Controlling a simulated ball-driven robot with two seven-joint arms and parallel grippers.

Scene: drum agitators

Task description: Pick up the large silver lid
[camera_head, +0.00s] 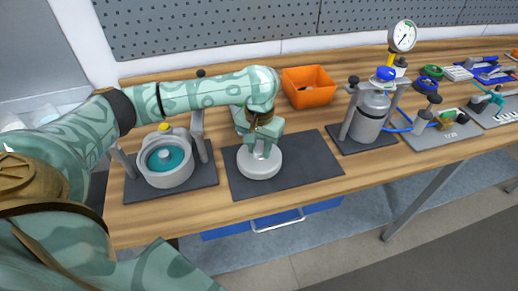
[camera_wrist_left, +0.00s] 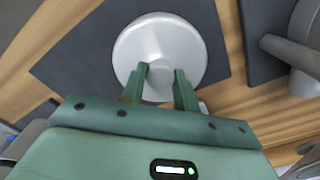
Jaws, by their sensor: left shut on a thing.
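The large silver lid (camera_head: 259,167) is a round, pale metal disc with a raised middle. It is over the left part of a dark mat (camera_head: 310,165); I cannot tell whether it touches the mat. My left gripper (camera_head: 262,148) comes down on it from above and is shut on its middle part. In the left wrist view the lid (camera_wrist_left: 150,38) lies beyond the two green fingers of my left gripper (camera_wrist_left: 160,78), which hide part of its near side. My right gripper is not in view.
An open vessel with teal inside (camera_head: 167,165) stands on a mat to the left. An orange bin (camera_head: 309,86) is behind the lid. A silver pressure vessel (camera_head: 369,115) with a gauge (camera_head: 403,36) stands to the right. The mat's right part is bare.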

